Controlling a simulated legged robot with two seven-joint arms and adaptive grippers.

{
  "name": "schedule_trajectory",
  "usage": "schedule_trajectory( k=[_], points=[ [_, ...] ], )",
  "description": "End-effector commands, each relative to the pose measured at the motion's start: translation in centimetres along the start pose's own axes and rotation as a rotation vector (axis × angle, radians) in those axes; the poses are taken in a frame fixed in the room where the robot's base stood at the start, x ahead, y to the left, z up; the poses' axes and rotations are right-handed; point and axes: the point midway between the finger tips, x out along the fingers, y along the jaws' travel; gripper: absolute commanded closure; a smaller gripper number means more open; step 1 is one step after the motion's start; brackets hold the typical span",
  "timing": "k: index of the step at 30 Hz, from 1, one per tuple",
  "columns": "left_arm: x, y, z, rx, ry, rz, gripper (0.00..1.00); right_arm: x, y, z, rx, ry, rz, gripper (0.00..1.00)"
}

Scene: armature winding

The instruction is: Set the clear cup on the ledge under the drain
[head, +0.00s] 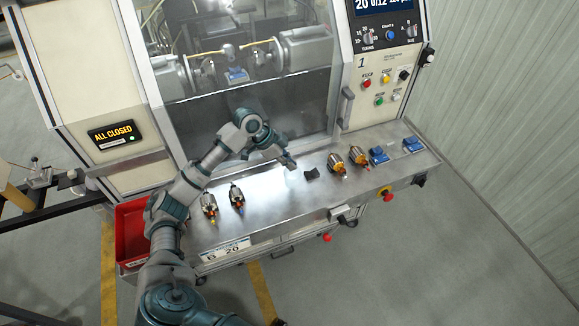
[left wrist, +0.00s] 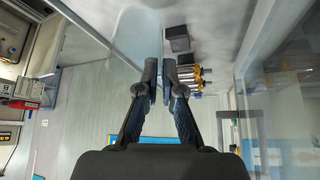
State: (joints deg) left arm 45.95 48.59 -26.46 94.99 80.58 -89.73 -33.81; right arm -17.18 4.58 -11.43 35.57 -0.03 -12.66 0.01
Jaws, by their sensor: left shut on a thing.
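My left gripper (head: 290,162) is low over the middle of the metal ledge (head: 270,205) in front of the machine. In the left wrist view its fingers (left wrist: 168,75) are nearly together. A pale see-through shape (left wrist: 136,36), which looks like the clear cup, shows at the fingertips; its outline is faint, and I cannot make it out in the head view. I cannot tell if it touches the ledge. No drain can be identified for sure; a small metal fitting (head: 347,218) sits at the ledge's front edge. My right gripper is not in view.
A dark block (head: 312,174) lies just right of my left gripper. Two armatures (head: 337,164) and blue blocks (head: 379,155) stand farther right; two more armatures (head: 209,206) stand left. A red bin (head: 131,238) is at the left end. The clear window (head: 290,105) rises behind.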

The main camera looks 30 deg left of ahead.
Motion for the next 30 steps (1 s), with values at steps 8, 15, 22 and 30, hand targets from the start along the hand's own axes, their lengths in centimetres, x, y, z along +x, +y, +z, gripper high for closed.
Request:
schedule_trajectory(
  k=[8, 15, 22, 30],
  points=[
    [1.6, -0.6, 1.0, 0.000, -0.003, 0.002, 1.00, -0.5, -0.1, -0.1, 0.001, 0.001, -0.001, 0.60],
    [3.1, -0.7, 1.9, 0.001, -0.001, -0.001, 1.00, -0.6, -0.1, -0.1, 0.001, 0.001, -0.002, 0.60],
    [3.1, -0.7, 2.0, 0.000, -0.001, 0.000, 0.69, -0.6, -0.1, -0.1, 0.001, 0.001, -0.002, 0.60],
    [2.9, -0.7, 2.0, 0.000, -0.001, -0.001, 0.69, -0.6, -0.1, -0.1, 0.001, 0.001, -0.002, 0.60]
  ],
)
